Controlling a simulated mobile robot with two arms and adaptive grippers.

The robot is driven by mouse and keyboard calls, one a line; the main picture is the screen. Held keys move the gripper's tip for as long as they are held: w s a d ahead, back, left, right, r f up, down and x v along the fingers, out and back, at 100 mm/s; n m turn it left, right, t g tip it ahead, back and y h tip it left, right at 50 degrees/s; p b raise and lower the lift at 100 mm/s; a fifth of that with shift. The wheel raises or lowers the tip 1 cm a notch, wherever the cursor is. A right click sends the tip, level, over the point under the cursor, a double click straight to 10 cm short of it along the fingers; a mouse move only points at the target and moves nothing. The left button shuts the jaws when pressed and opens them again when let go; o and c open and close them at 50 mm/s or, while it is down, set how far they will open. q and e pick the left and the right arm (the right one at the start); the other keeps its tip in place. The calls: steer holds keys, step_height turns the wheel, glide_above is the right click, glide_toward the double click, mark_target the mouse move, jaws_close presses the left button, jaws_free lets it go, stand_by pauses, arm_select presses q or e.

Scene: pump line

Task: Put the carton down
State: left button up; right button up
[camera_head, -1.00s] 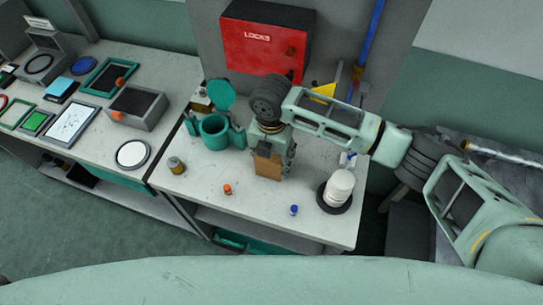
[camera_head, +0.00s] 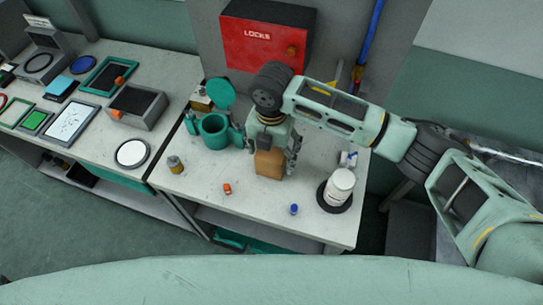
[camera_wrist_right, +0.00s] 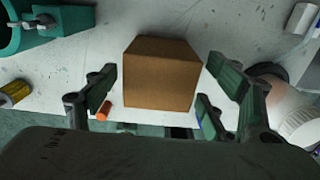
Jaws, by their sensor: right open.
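The brown carton (camera_head: 269,164) stands on the light worktable (camera_head: 215,183), just below my right gripper (camera_head: 272,150) in the head view. In the right wrist view the carton (camera_wrist_right: 162,73) sits between the spread fingers of my right gripper (camera_wrist_right: 165,85), with gaps on both sides. The gripper is open and not clamping it. The carton's underside is hidden, but it appears to rest on the tabletop. My left gripper is not in view.
A teal pot with raised lid (camera_head: 214,131) stands left of the carton. A white bottle (camera_head: 340,186) on a black disc is to the right. An orange piece (camera_head: 227,188), a blue piece (camera_head: 294,209) and a small brass-coloured can (camera_head: 175,164) are near the front. A red lock box (camera_head: 262,44) hangs behind.

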step_height(320, 180, up, 10)
steer(key=shift+f+b, duration=0.2)
steer(key=shift+b, duration=0.25)
steer(key=shift+s+f, duration=0.1)
